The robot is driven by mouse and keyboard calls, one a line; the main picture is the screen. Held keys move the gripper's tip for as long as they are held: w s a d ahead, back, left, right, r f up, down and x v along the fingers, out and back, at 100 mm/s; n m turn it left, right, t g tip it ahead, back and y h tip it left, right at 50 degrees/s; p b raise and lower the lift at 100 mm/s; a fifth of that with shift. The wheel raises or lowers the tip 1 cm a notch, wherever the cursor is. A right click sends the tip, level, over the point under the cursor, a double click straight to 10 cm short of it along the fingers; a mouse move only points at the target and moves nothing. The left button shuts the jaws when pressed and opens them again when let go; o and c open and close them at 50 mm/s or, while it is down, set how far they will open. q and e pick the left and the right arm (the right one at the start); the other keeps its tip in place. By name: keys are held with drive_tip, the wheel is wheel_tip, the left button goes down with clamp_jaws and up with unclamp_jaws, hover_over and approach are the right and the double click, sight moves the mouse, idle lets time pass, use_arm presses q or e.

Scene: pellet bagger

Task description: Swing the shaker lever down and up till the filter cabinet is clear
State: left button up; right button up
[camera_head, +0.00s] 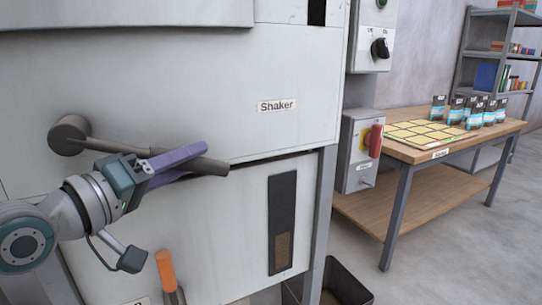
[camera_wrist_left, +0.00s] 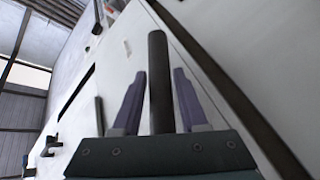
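The shaker lever is a dark grey bar (camera_head: 212,166) on a round pivot (camera_head: 68,135). It stands out from the pale filter cabinet (camera_head: 215,75), below the "Shaker" label (camera_head: 276,106), and slopes slightly down to the right. My left gripper (camera_head: 190,160) is at the lever's thick end, its two purple fingers astride it. In the left wrist view the lever (camera_wrist_left: 158,80) runs between the fingers of my left gripper (camera_wrist_left: 160,85), with narrow gaps showing at both sides. The fingers look open; whether either touches is unclear. My right gripper is not in view.
A lower panel with a dark sight window (camera_head: 282,225) is below the lever. An orange handle (camera_head: 165,270) is beneath my left wrist. Right are a control box with a red switch (camera_head: 375,141), a wooden table (camera_head: 410,152) with bags, and a dark bin (camera_head: 345,285).

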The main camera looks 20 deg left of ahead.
use_arm(q)
clamp_jaws()
idle(1.0)
